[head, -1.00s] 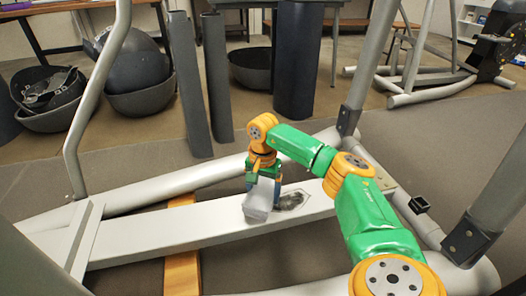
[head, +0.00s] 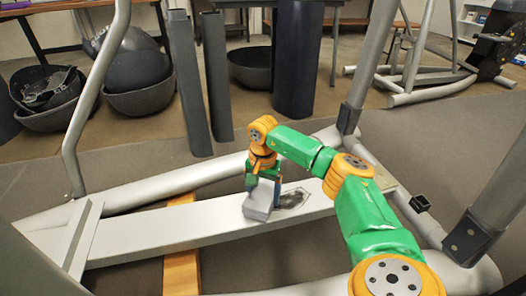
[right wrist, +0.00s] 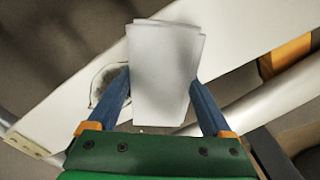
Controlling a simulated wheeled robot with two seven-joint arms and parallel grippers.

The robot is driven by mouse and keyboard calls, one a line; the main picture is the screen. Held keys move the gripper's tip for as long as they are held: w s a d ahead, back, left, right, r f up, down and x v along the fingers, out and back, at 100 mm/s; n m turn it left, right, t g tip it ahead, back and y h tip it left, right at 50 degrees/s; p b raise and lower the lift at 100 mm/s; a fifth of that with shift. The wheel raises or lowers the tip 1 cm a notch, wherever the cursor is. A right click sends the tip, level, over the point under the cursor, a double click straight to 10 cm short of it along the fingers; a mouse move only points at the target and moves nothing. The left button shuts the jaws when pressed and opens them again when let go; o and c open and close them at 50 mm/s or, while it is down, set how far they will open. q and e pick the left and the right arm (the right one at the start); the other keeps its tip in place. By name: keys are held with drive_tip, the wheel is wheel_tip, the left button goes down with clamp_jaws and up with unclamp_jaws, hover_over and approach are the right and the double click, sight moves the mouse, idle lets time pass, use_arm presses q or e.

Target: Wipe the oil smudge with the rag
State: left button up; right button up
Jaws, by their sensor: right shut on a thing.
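The rag (head: 258,203) is a grey-white folded block. My right gripper (head: 263,184) is shut on it, with a blue finger on each side of the rag (right wrist: 164,75) in the right wrist view (right wrist: 165,95). The rag is over the white beam; I cannot tell whether it touches the surface. The oil smudge (head: 292,199) is a dark grey patch inside a thin outline on the beam, just right of the rag. In the right wrist view the smudge (right wrist: 107,80) shows left of the rag, partly hidden by a finger. My left gripper is not in view.
The white beam (head: 150,229) runs across a frame of grey tubes (head: 190,179). An orange wooden piece (head: 182,265) passes under the beam. A grey upright post (head: 352,110) stands beyond my right arm. A small black square cap (head: 420,203) is at the right.

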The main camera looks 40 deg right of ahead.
drive_tip(key=shift+f, duration=0.35)
